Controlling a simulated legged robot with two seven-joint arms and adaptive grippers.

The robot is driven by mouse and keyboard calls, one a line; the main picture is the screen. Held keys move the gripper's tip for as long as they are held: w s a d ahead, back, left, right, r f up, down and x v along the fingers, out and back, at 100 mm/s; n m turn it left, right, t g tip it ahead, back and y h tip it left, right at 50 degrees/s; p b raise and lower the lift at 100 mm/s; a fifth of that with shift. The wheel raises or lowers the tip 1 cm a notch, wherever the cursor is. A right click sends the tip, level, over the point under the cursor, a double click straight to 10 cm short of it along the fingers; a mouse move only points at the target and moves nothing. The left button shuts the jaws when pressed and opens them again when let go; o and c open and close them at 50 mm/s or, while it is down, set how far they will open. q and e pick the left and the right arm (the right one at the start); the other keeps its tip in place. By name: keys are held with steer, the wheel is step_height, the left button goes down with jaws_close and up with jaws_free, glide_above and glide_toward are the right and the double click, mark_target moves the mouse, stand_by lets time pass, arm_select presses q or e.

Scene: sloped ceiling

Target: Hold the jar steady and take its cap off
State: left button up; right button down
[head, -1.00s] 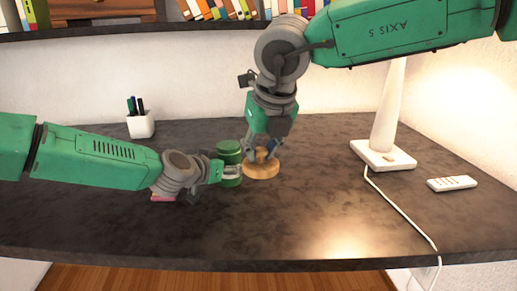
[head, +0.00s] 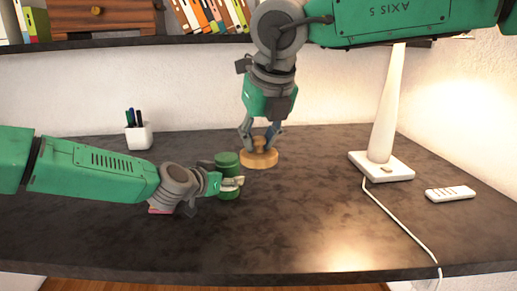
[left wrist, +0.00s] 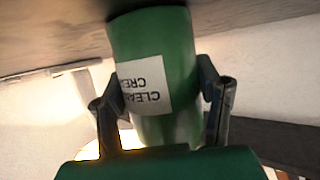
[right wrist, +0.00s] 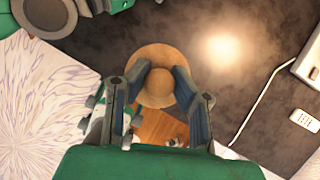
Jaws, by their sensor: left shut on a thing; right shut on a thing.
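The green jar (head: 227,187) stands upright on the dark desk, its green top (head: 227,159) showing. My left gripper (head: 236,182) is shut around the jar's side. In the left wrist view the jar (left wrist: 158,35) sits between the two fingers, its white label upside down. My right gripper (head: 260,136) is shut on the knob of a round wooden lid (head: 258,160), just right of the jar. In the right wrist view the fingertips (right wrist: 162,76) grip the lid's (right wrist: 160,54) knob from both sides.
A white pen cup (head: 138,137) stands at the back left. A white lamp (head: 381,168) with its cord (head: 395,220) and a white remote (head: 450,194) are on the right. A pinkish item (head: 158,211) lies partly hidden under my left arm. The desk's front middle (head: 260,235) is clear.

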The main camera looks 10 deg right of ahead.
stand_by(0.3)
arm_select(q)
steer(key=o, duration=1.4)
steer(key=shift+o, duration=0.2)
steer(key=v, duration=1.2)
steer(key=shift+a+f, duration=0.1)
steer(key=shift+f, duration=0.05)
